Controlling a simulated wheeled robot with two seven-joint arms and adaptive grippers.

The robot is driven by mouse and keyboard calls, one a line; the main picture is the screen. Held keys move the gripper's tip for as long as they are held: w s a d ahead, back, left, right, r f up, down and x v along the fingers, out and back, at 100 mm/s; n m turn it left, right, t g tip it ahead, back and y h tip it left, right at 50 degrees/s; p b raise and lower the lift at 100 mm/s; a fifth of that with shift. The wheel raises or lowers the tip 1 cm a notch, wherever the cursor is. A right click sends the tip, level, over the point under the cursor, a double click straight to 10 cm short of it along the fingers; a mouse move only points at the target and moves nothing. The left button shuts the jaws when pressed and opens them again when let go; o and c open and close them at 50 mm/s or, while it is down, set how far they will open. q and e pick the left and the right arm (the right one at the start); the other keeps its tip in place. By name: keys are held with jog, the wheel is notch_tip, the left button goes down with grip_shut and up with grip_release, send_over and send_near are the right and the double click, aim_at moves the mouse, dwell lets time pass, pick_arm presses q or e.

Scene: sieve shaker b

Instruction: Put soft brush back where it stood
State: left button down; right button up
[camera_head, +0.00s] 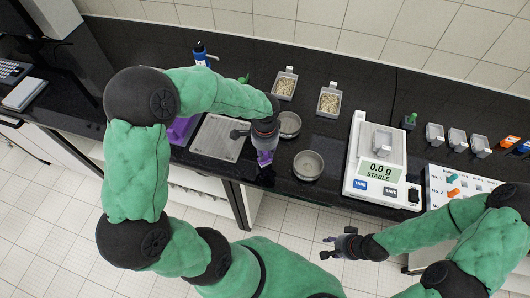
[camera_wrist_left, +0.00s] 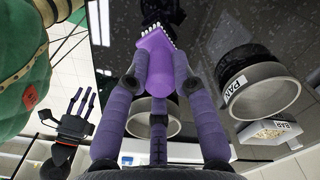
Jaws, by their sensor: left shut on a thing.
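The soft brush (camera_wrist_left: 155,58) is purple with a row of pale bristles. My left gripper (camera_wrist_left: 154,84) is shut on it, with the bristle end pointing away from the wrist. In the head view the brush (camera_head: 264,158) shows as a small purple piece below my left gripper (camera_head: 265,145), near the counter's front edge. It looks raised above the dark counter, with a dark purple reflection beyond it in the wrist view. My right gripper (camera_head: 334,246) is empty in front of the counter, its fingers apart. It also shows in the left wrist view (camera_wrist_left: 82,103).
Two round metal pans (camera_head: 308,165) (camera_head: 289,124) stand right of the brush. A grey flat plate (camera_head: 218,139) and a purple object (camera_head: 181,129) lie left. A balance (camera_head: 377,170) stands farther right. Two sample trays (camera_head: 285,85) (camera_head: 329,101) stand behind.

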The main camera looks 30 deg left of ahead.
pick_arm(q)
jog(key=shift+f, duration=0.1)
jog(key=c, duration=1)
grip_release()
jog(key=shift+c, duration=0.2)
jog(key=shift+r, duration=0.25)
notch_tip(320, 180, up, 12)
jog(key=p, duration=0.2)
jog(key=shift+f, duration=0.1)
